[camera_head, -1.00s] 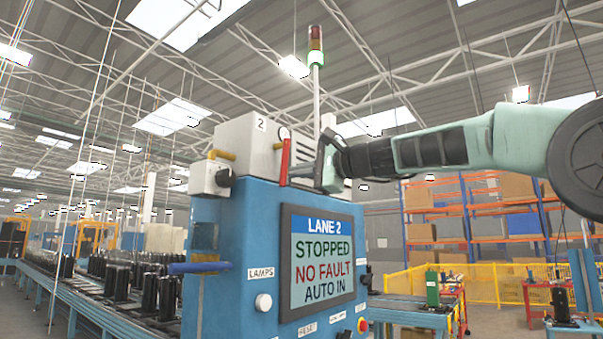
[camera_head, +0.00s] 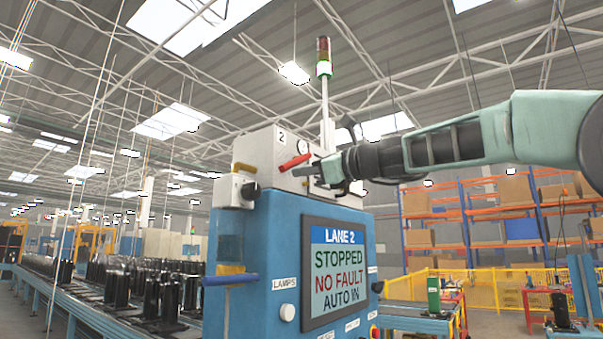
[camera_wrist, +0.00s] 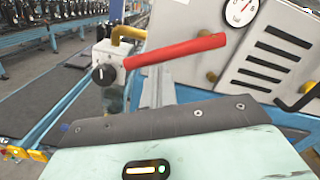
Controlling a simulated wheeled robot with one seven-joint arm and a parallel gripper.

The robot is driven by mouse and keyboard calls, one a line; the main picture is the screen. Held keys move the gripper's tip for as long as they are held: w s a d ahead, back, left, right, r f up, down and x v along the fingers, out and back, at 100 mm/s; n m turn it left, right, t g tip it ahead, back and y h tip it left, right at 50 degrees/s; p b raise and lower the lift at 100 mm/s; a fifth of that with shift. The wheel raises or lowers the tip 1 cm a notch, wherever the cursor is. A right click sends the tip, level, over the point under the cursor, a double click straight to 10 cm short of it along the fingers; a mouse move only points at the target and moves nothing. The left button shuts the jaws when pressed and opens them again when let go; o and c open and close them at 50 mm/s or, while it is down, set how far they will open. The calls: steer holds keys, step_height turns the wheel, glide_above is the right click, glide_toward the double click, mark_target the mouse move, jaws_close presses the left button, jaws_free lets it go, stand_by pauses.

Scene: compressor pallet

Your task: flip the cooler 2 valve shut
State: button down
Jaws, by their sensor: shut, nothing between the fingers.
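The cooler 2 valve has a red lever (camera_head: 294,162), which also shows in the wrist view (camera_wrist: 175,50). It is on the front of a pale grey box (camera_head: 260,150) marked "2", on top of the blue lane cabinet. In the head view the lever slopes, its right end higher, closer to level than upright. The wrist view shows my wrist's pale green housing below the lever; the fingertips are out of that picture.
The blue cabinet (camera_head: 265,270) carries a LANE 2 screen (camera_head: 337,275) reading stopped, no fault. A small grey switch box (camera_head: 232,190) and yellow pipe stand left of the lever. A gauge (camera_wrist: 241,11) and vent slots are on the grey box. A signal tower (camera_head: 324,70) rises behind.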

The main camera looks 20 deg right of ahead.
steer(key=shift+s+a+r, duration=0.35)
steer(key=shift+a+r, duration=0.1)
steer(key=shift+r, duration=0.3)
steer(key=shift+s+a+r+p, duration=0.2)
steer(key=shift+a+r+p, duration=0.05)
steer(key=shift+r+p, duration=0.35)
steer(key=shift+r, duration=0.25)
